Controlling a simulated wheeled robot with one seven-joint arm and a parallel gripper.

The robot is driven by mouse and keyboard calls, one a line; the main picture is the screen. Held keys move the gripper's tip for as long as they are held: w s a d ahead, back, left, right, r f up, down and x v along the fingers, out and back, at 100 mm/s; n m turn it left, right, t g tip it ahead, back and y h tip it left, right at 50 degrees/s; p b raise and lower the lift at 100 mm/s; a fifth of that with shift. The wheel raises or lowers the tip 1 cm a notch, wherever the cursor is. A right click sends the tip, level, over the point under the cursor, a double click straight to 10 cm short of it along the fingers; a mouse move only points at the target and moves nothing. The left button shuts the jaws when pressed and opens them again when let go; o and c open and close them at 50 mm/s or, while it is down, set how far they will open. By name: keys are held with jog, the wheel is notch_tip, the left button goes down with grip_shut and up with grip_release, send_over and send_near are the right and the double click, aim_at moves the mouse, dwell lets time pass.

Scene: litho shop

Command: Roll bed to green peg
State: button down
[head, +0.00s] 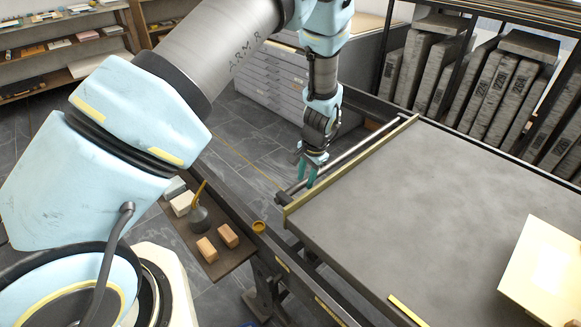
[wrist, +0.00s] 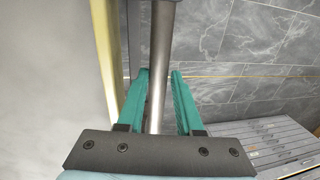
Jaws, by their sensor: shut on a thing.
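The bed (head: 430,200) is a wide grey slab with a brass-coloured edge strip (head: 345,168) along its left end. A grey metal bar (head: 365,141) runs beside that strip, outside the slab. My gripper (head: 308,180) points down at the bar near its front end. In the wrist view, the green fingers (wrist: 159,74) lie on either side of the bar (wrist: 161,35) and are shut on it. The bed's pale surface (wrist: 55,60) and brass edge show to the left there. I cannot make out a green peg in either view.
Dark frame rails (head: 300,280) run under the bed's front side. A small shelf (head: 225,262) with blocks and an oil can (head: 198,215) sits left of the frame. A cream board (head: 545,270) lies on the bed at right. Flat drawers (head: 265,75) and a slab rack (head: 480,75) stand behind.

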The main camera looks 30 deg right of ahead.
jog(key=w, duration=0.3)
jog(key=shift+a, duration=0.4)
jog(key=c, duration=1.1)
grip_release()
jog(key=shift+s, duration=0.2)
jog(key=o, duration=0.4)
jog(key=shift+s+d, duration=0.1)
jog(key=shift+s, duration=0.2)
jog(key=shift+o, duration=0.2)
jog(key=shift+w, duration=0.2)
jog(key=shift+r, duration=0.15)
notch_tip(320, 180, up, 10)
jog(key=s+b, duration=0.2)
jog(key=shift+d+r, duration=0.2)
jog(key=shift+d, duration=0.05)
